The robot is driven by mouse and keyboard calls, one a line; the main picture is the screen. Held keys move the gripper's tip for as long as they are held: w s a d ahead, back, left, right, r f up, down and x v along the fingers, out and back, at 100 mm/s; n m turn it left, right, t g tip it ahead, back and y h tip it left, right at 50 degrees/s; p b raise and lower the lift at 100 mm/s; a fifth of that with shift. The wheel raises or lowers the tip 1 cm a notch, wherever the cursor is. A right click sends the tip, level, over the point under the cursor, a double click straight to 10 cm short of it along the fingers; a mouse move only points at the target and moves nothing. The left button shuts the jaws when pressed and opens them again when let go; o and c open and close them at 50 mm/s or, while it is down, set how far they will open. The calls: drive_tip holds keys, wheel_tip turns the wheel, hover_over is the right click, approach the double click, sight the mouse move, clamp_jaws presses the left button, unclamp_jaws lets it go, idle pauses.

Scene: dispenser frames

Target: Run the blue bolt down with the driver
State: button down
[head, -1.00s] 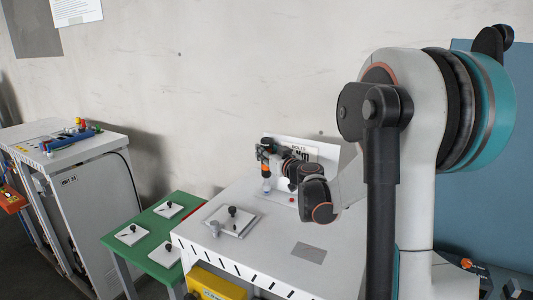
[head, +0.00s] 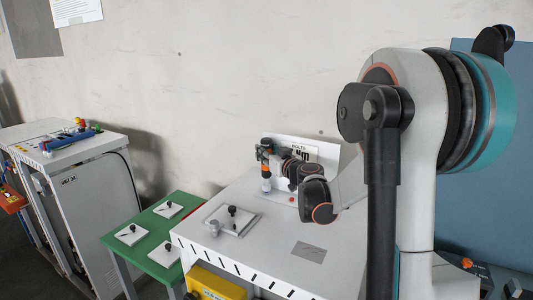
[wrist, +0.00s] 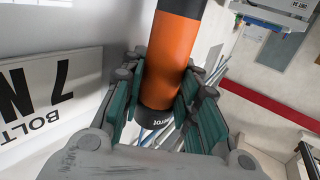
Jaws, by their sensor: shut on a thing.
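My gripper (head: 265,156) is at the back of the white bench, in front of the bolts sign. It is shut on the driver, which has an orange body and black ends. In the wrist view the driver (wrist: 172,55) stands between the green finger pads (wrist: 160,95), with its black lower end just below them. In the head view a small orange part of the driver (head: 266,171) shows under the gripper, with a pale tip below it. I cannot make out the blue bolt; the spot under the driver is too small to tell.
A sign (head: 303,154) reading BOLTS 7N stands behind my gripper. A red button (head: 291,199) is to its right. A white plate with a black knob (head: 231,211) and a grey cylinder (head: 214,229) sit nearer the front left. A green table (head: 158,225) holds white plates.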

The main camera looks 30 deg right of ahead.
drive_tip(key=shift+f+b, duration=0.65)
drive_tip(key=shift+b, duration=0.05)
idle(1.6)
drive_tip(key=shift+r, duration=0.15)
